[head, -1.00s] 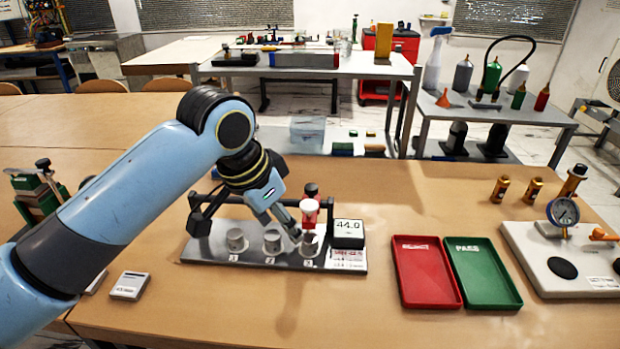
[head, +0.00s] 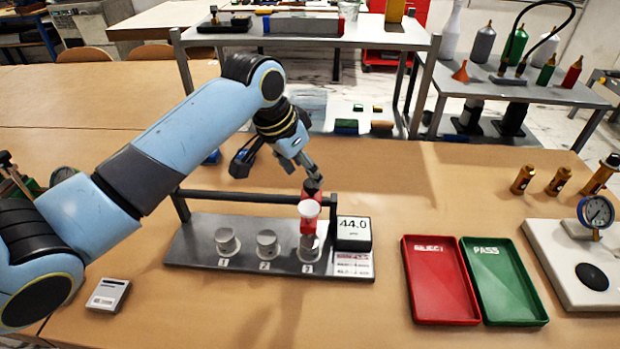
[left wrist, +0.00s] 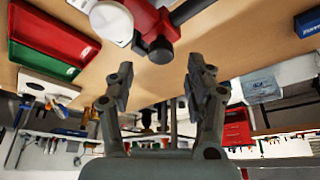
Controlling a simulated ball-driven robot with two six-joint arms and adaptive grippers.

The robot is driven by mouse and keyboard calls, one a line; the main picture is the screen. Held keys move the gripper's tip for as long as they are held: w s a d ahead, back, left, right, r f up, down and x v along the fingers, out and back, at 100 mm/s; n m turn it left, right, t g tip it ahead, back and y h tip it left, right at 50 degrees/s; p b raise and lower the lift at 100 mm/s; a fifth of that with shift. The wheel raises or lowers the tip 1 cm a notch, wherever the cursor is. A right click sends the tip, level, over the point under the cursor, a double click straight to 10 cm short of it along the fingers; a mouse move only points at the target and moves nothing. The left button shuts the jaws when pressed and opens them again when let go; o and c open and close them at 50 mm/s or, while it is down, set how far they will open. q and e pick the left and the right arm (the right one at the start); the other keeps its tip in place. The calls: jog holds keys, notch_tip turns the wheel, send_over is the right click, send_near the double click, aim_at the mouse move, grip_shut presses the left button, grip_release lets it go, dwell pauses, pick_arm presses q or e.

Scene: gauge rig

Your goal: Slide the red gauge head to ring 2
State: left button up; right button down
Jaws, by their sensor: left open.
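My left gripper (head: 312,178) is at the knob on top of the gauge head in the head view. In the left wrist view its fingers (left wrist: 160,85) are spread with nothing between them, and the red gauge head (left wrist: 148,22) lies just beyond the fingertips. Contact cannot be told. My right gripper is not in view.
A display reading 44.0 (head: 353,231) stands right of ring 3. Red (head: 433,318) and green (head: 515,319) trays lie further right, beside a white dial gauge stand (head: 550,255). A small grey box (head: 108,294) lies front left. The table in front is clear.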

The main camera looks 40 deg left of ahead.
aim_at(309, 184)
pick_arm(q)
jog(key=x, duration=0.3)
jog(key=shift+w+f, duration=0.3)
jog(key=shift+f, duration=0.35)
jog(key=c, duration=1.1)
grip_shut()
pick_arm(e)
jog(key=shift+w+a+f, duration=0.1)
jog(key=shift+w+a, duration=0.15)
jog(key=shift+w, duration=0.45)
